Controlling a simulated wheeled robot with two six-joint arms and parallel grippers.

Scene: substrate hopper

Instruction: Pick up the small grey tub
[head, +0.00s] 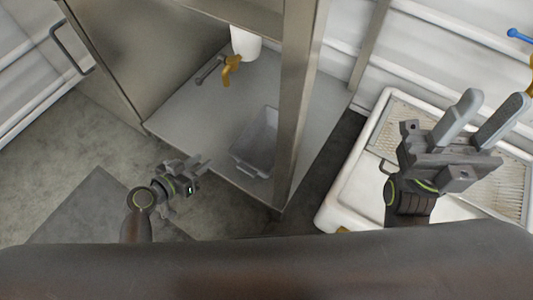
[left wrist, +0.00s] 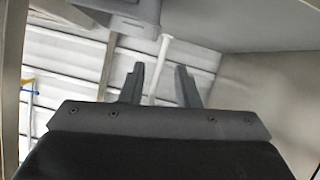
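The small grey tub (head: 256,142) sits on the pale floor of the metal cabinet, behind the front post, with its open top up. My left gripper (head: 204,164) is left of the tub and apart from it. In the left wrist view its fingers (left wrist: 161,85) are spread with nothing gripped between them. A grey box-like part (left wrist: 125,18) at the top of that view may be the tub; I cannot tell. My right gripper (head: 492,112) is open and empty over the white sink at the right.
A white container with a brass tap (head: 231,68) hangs above the cabinet floor (head: 190,115). The metal post (head: 297,100) stands just right of the tub. A white sink (head: 348,200) with a ribbed drainer is at the right. The grey floor at the left is clear.

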